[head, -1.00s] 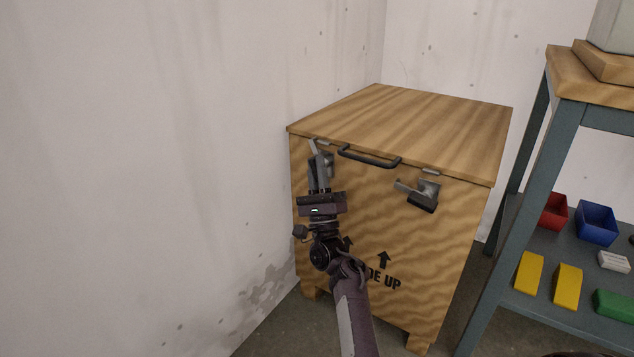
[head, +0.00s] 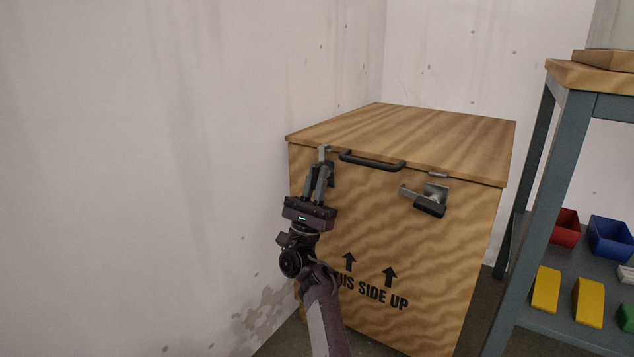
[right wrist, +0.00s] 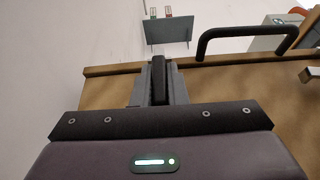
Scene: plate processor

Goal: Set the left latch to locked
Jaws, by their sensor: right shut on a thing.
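The wooden crate (head: 440,250) stands in the corner with its lid down. The left latch (head: 331,174) is on its front face near the top left edge, largely hidden behind my right gripper (head: 321,170). That gripper is shut on the latch's dark handle, which shows between the fingers in the right wrist view (right wrist: 159,80). A grey piece of the latch (head: 324,153) shows just above the fingers, by the lid edge. The right latch (head: 430,199) has a grey bar sticking out leftward and a dark handle. My left gripper is not in view.
A black lid handle (head: 372,161) sits between the latches. A concrete wall (head: 150,150) is close on the left. A blue-grey shelf frame (head: 545,170) with red and blue bins (head: 610,238) and yellow blocks (head: 588,302) stands at the right.

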